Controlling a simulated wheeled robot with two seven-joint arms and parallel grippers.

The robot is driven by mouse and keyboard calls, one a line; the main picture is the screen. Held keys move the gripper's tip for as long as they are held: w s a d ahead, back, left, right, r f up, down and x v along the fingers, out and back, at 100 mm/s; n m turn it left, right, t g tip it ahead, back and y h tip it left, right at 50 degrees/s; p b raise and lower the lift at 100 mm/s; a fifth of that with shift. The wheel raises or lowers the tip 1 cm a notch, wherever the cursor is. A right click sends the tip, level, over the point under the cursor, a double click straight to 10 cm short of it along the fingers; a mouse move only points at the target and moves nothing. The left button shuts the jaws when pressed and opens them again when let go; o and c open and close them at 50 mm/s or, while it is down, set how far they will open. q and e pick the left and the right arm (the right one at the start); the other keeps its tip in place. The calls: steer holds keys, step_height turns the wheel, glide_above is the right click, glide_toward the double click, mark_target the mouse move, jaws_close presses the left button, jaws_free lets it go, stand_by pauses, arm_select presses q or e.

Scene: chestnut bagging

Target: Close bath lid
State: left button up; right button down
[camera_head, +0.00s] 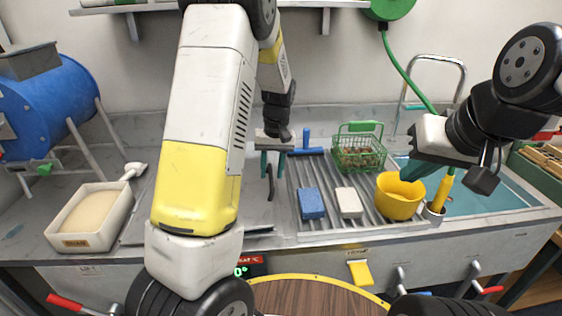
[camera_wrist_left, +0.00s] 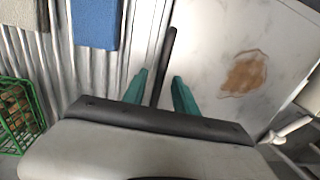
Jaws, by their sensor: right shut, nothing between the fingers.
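The bath lid appears to be the flat grey metal plate (camera_head: 262,216) left of the ribbed drainboard; my left arm covers much of it. In the left wrist view the plate (camera_wrist_left: 215,35) has a brown stain. A dark, thin handle (camera_head: 270,185) stands out by its right part; it also shows in the left wrist view (camera_wrist_left: 167,50). My left gripper (camera_head: 272,163) is above the handle, its teal fingers apart on either side of it in the left wrist view (camera_wrist_left: 160,78), with gaps showing.
A blue sponge (camera_head: 311,203), a pale sponge (camera_head: 349,202) and a green basket of chestnuts (camera_head: 358,155) are on the drainboard. A white bin (camera_head: 93,215) and blue drum (camera_head: 45,105) stand left. A round wooden table (camera_head: 310,297) is in front.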

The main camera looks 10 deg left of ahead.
arm_select(q)
steer(key=shift+f, duration=0.1)
jaws_close()
stand_by(1.4)
